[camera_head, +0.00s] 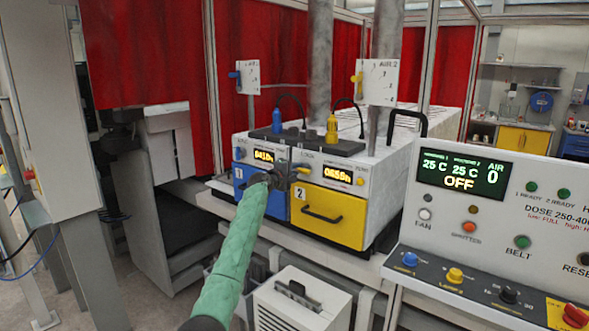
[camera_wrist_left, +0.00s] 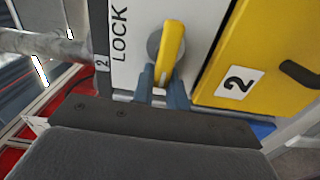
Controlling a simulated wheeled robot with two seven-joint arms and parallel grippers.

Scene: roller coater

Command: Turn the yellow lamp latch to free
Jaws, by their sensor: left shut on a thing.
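The yellow lamp latch (camera_wrist_left: 171,48) is a short yellow lever on a round grey pivot in the left wrist view. It sits on a white panel by the word LOCK and the yellow drawer (camera_wrist_left: 262,55) marked 2. My left gripper (camera_wrist_left: 163,84) is shut on the lever's near end, with a blue-grey finger on each side. In the head view, my left gripper (camera_head: 282,172) is at the front of the coater, and only a bit of the yellow latch (camera_head: 302,170) shows beside it. My right gripper is not in view.
The blue drawer (camera_head: 252,182) marked 1 is left of the yellow one. Blue and yellow plugs with cables stand on top of the coater. A control panel (camera_head: 490,215) with a display reading OFF fills the right side. A white box (camera_head: 300,305) stands below.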

